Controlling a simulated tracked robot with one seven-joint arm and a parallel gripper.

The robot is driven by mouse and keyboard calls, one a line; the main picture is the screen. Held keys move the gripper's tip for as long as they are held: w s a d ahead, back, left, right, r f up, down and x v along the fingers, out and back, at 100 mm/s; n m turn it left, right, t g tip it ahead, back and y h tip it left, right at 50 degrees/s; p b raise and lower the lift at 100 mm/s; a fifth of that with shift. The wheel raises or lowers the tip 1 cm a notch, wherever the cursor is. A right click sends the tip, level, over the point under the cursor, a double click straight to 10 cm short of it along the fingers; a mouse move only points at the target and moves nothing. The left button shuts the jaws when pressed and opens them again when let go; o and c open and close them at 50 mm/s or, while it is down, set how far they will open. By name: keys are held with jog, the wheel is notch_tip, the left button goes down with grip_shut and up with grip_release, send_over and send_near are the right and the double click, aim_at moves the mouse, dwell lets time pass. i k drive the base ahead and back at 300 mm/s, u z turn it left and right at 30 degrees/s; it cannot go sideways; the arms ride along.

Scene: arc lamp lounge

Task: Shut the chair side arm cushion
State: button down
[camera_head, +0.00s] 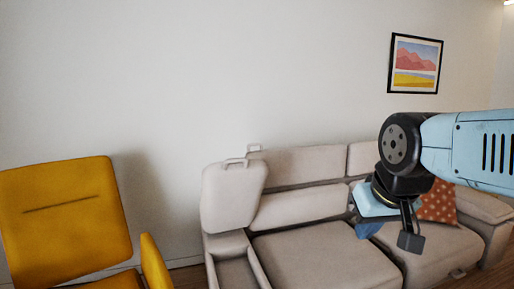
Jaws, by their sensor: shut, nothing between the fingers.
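The chair side arm cushion (232,198) is the beige padded lid on the sofa's left arm, the one nearest the yellow chair. It stands raised and nearly upright, with a small handle (236,162) at its top edge. Below it the open arm compartment (238,272) shows as a box with raised walls, cut off by the bottom edge of the picture. My gripper (389,237) hangs over the right part of the sofa, well to the right of the raised cushion and apart from it. It is shut and empty.
The beige sofa (318,262) stands against the wall, with an orange dotted pillow (438,203) at its right end. A yellow chair (67,222) stands at the left. A framed picture (414,64) hangs at the upper right. The space above the left seat is clear.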

aim_at(232, 188)
jog(key=z, duration=0.25)
jog(key=i, duration=1.3)
jog(key=u, duration=0.7)
